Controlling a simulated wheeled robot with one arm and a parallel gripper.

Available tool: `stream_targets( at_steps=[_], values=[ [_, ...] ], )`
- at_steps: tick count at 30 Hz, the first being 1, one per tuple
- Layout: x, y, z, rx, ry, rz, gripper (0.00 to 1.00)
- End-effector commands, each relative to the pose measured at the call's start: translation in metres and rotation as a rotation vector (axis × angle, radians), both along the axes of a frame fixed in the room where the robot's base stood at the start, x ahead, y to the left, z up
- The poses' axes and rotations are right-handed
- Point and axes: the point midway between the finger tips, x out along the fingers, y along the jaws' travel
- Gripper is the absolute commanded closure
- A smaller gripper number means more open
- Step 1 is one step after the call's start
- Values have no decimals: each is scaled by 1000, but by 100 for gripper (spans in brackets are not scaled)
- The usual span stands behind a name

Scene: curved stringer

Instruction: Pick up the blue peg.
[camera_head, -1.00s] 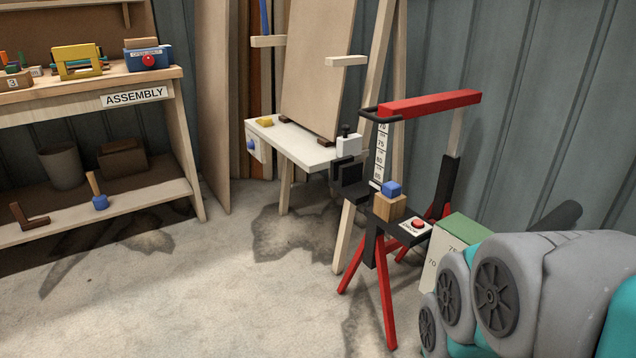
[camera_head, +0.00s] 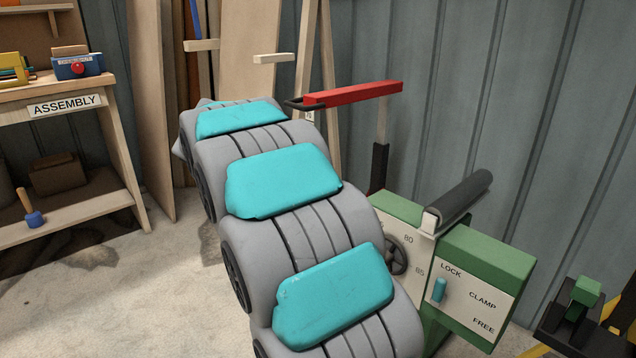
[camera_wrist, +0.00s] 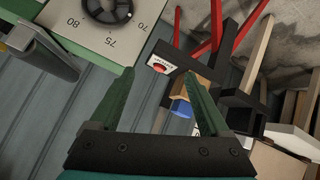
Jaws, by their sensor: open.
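The blue peg (camera_wrist: 181,107) shows in the camera_wrist view, with a tan wooden block (camera_wrist: 196,88) against it. It appears between my gripper's fingers, nearer the right one, which covers part of it. My gripper (camera_wrist: 159,73) is open, with its two green fingers spread and nothing held. The peg looks to be some way beyond the fingertips; I cannot tell the exact distance. In the camera_head view my grey and teal arm hides the peg and its stand, and my gripper is not visible there.
A white plate with a red button (camera_wrist: 160,68) is beside the peg. A green box with a dial (camera_head: 480,275) stands right of my arm, also in the wrist view (camera_wrist: 92,22). A red bar (camera_head: 353,94) rises behind my arm. The assembly bench (camera_head: 60,105) is at left.

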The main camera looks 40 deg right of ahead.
Motion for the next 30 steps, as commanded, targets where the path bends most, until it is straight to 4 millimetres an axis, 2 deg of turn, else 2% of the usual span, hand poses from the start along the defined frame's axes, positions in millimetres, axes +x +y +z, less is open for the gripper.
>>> stream_targets(
  at_steps=[1,4,6,10,17,26,30],
  values=[
    [20,-14,0,-45,-52,-36,20],
    [53,-39,8,-132,-167,-102,20],
    [71,-52,13,-179,-235,-137,20],
    [93,-68,21,-238,-330,-177,20],
    [105,-82,22,-271,-384,-199,20],
    [106,-109,10,-269,-386,-199,20],
    [106,-127,0,-268,-385,-199,20]
  ],
)
